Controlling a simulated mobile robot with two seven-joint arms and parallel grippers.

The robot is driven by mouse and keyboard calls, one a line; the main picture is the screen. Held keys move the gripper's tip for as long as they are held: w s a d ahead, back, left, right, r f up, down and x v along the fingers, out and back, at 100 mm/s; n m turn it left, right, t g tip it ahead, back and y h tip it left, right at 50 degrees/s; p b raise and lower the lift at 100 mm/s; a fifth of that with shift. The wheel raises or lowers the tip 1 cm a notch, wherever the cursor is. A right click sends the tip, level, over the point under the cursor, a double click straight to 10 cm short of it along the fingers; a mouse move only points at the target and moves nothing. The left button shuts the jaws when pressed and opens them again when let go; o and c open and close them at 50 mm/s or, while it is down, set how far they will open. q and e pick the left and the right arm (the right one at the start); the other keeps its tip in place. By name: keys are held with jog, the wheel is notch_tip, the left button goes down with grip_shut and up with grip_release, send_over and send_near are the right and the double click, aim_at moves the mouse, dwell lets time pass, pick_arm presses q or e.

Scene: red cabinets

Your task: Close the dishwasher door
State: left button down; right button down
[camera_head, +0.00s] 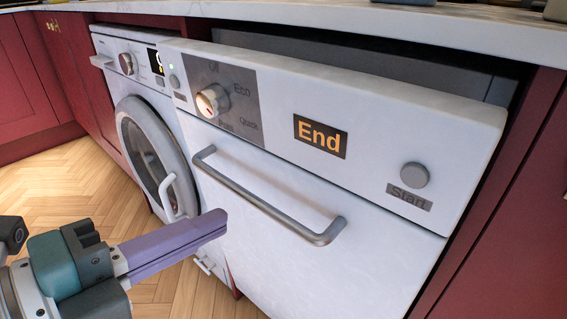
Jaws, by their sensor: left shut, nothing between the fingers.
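The white dishwasher door (300,251) stands at the centre and right, under the counter. Its top panel (330,115) carries a dial, an orange "End" display and a Start button. The panel juts out from the cabinet front, with a dark gap behind its top edge, so the door looks slightly open. A grey bar handle (268,203) crosses the door below the panel. My left gripper (218,224) comes in from the lower left, its purple fingers shut and empty. The fingertips overlap the door's left edge, below the handle; I cannot tell whether they touch it. My right gripper is out of view.
A white washing machine (117,75) with a round door (150,150) stands left of the dishwasher. Red cabinets (22,80) flank both sides. A pale counter (330,28) overhangs the appliances. Wooden floor (60,195) is clear at the left.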

aim_at(291, 188)
pick_arm(q)
jog(key=x, duration=0.9)
jog(key=shift+d+r, duration=0.1)
jog(key=shift+w+d, duration=0.25)
jog(key=shift+w, duration=0.05)
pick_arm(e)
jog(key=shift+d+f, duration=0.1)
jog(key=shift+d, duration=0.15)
